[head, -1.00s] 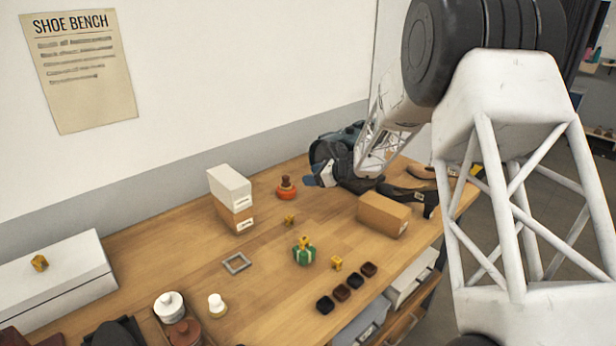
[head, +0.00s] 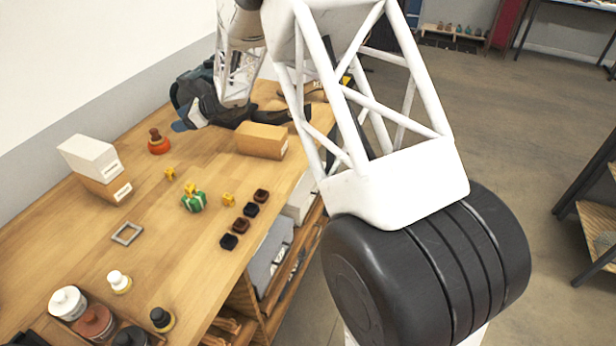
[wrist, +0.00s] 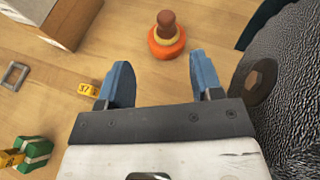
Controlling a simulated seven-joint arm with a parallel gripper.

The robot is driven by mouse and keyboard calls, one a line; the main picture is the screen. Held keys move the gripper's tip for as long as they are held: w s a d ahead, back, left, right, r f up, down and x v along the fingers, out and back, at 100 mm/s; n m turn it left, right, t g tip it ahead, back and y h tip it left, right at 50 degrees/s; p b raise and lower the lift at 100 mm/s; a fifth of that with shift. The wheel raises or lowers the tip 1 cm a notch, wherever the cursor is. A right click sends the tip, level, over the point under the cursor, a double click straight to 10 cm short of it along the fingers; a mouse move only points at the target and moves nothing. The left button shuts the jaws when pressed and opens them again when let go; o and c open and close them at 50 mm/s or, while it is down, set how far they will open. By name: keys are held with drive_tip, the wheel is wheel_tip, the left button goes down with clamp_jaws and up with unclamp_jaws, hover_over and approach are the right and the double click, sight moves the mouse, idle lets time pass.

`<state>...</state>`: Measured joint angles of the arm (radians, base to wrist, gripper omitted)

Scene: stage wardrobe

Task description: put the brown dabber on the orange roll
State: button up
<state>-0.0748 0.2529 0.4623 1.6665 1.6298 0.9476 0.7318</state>
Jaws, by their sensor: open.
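The orange roll (head: 159,147) lies on the wooden bench near the wall. The brown dabber (head: 155,134), a knobbed upright piece, stands on top of it. In the wrist view the brown dabber (wrist: 166,20) and the orange roll (wrist: 166,47) are just beyond my fingertips, towards the top. My gripper (wrist: 160,72) is open, with blue fingers apart and nothing between them. In the head view my gripper (head: 182,125) is just right of the roll, apart from it; one finger partly hides the other.
Two stacked boxes (head: 90,160) stand left of the roll. A green block (head: 194,202), small yellow pieces (head: 229,199) and a square frame (head: 127,233) lie in front. Bare wood surrounds the roll.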

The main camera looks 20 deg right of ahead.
drive_tip(key=s+d+r+n+g+h, duration=0.15)
drive_tip(key=s+r+n, duration=0.3)
drive_tip(key=s, duration=0.45)
drive_tip(key=s+d+r+n+g+h, duration=0.1)
drive_tip(key=s+d+r+n, duration=0.2)
drive_tip(key=s+r, duration=0.35)
drive_tip(key=s+d+r+n+g+h, duration=0.1)
drive_tip(key=s+d+r+n+h, duration=0.15)
drive_tip(key=s, duration=0.85)
drive_tip(key=s+d+r+n+h, duration=0.1)
drive_tip(key=s+d+n+h, duration=0.2)
drive_tip(key=s, duration=1.2)
drive_tip(key=s+d+n+h, duration=0.4)
drive_tip(key=s+d+n, duration=0.4)
drive_tip(key=s, duration=0.8)
drive_tip(key=d, duration=0.3)
drive_tip(key=shift+s+d+r+t, duration=0.15)
drive_tip(key=shift+r+t, duration=0.2)
drive_tip(key=shift+r, duration=0.05)
